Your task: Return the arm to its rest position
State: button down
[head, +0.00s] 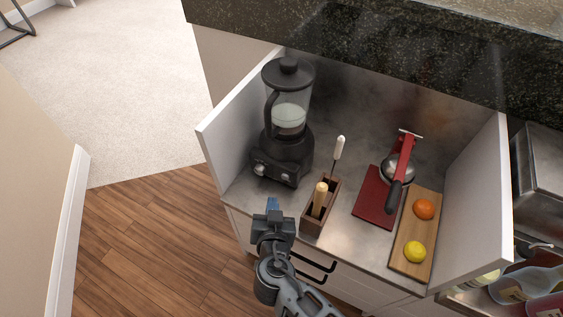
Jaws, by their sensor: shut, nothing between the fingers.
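My gripper (272,204) is in the head view, at the lower middle, in front of the counter's left front part. It is shut and empty, with its blue-tipped fingers pointing up in the picture. My arm reaches up from the bottom edge. The gripper appears apart from the objects on the counter. Its exact height over the counter edge I cannot tell.
On the metal counter (345,240) stand a black blender (287,125), a wooden holder (318,212) with handled tools, a red board (376,200) with a red-handled press (400,165), and a wooden board (404,243) with an orange (424,209) and a lemon (415,252). White side panels flank them.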

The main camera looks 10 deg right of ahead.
jog(key=s+d+n+g+y, duration=0.15)
jog(key=s+d, duration=0.35)
jog(key=s, duration=0.6)
jog(key=s+d+n+y, duration=0.15)
jog(key=s+d, duration=0.25)
jog(key=s, duration=0.7)
jog(key=s+d+r+t, duration=0.1)
jog(key=s+r, duration=0.3)
jog(key=r, duration=0.4)
jog(key=s+d+r+t, duration=0.1)
jog(key=s+d+r, duration=0.3)
jog(key=r, duration=0.4)
jog(key=s+d+r+t+h, duration=0.1)
jog(key=s+d+r, duration=0.2)
jog(key=s+r, duration=0.3)
notch_tip(320, 180, up, 3)
jog(key=shift+f+n, duration=0.1)
jog(key=shift+n, duration=0.3)
